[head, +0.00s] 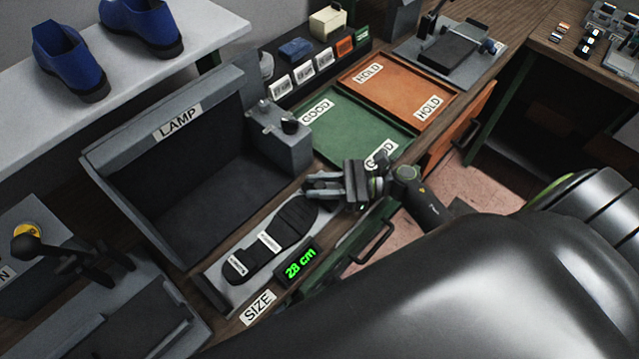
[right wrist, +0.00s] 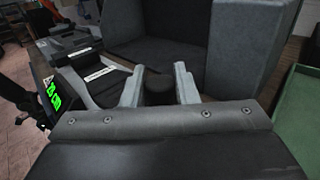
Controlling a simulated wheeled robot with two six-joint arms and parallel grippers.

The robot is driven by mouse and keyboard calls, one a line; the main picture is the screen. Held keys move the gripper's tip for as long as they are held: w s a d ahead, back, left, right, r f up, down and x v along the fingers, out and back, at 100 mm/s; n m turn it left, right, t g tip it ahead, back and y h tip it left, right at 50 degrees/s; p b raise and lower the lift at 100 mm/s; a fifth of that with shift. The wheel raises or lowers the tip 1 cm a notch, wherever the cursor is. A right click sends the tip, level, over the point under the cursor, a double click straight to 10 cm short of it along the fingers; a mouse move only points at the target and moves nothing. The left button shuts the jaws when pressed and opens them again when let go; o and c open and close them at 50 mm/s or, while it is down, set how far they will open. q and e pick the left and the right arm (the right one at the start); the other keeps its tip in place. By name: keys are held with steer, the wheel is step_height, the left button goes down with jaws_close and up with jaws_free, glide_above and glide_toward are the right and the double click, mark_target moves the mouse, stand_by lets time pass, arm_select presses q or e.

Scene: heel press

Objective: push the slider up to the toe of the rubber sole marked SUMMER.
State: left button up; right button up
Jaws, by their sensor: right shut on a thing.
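A black rubber sole (head: 292,218) lies flat on the grey size gauge (head: 216,277), its broad end towards my right gripper. It carries two white labels whose print is too small to read. The gauge's display (head: 300,263) reads 28 cm in green. My right gripper (head: 315,187) is at the gauge's far right end, beside the sole's broad end. In the right wrist view, its two fingers (right wrist: 159,88) are shut on a dark rounded knob, the slider (right wrist: 158,84). The head view mostly hides the slider behind the gripper; contact with the sole cannot be told. My left gripper is out of view.
A LAMP box (head: 103,153) stands behind the gauge, with a grey knobbed block (head: 292,155) at its right. A green GOOD tray (head: 340,150) and an orange HOLD tray (head: 385,78) lie beyond. A lever press (head: 70,262) is at the lower left.

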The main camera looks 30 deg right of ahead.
steer(key=shift+s+a+f+b, duration=0.15)
steer(key=shift+s+a+b, duration=0.05)
steer(key=shift+a+b, duration=0.2)
steer(key=shift+s+a+b, duration=0.15)
steer(key=shift+a+b, duration=0.2)
steer(key=shift+a, duration=0.1)
steer(key=o, duration=0.7)
steer(key=shift+o, duration=0.2)
steer(key=shift+s+d, duration=0.2)
steer(key=shift+d, duration=0.2)
steer(key=b+v, duration=0.6)
steer(key=v, duration=1)
steer(key=shift+d+b, duration=0.2)
steer(key=shift+b, duration=0.2)
